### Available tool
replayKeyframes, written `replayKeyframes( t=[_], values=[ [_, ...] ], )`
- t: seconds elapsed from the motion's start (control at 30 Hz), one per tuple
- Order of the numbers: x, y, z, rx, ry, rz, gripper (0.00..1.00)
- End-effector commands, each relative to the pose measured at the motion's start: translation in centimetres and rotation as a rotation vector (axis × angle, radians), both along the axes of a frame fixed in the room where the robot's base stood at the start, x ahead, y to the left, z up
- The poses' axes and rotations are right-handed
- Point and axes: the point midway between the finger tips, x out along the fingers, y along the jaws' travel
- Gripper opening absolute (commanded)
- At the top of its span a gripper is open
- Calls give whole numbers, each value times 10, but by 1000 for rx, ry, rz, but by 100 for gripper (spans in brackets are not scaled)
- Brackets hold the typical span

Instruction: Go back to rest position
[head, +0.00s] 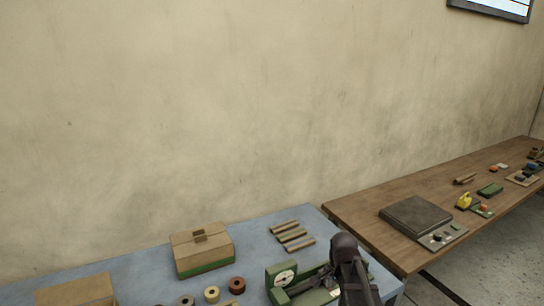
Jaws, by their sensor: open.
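My gripper (308,281) is at the bottom of the head view, right of centre. It is dark, and my dark arm shows beside it on the right. The fingers are small and partly hard to make out against a green device with a round white dial (283,278). The gripper looks open, and I see nothing held in it. I cannot tell whether it touches the green device or is above it.
A blue-grey table (140,268) holds a cardboard box with a green base (203,250), several small rolls (237,285), several bars (292,236) and another box (78,291). A wooden table (370,220) at right carries a dark flat case (420,216) and small items. A wall stands behind.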

Motion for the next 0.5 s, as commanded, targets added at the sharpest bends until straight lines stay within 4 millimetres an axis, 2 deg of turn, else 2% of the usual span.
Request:
replayKeyframes(
  t=[0.5],
  values=[
    [-66, 23, -52, 1, 0, 721, 81]
  ],
)
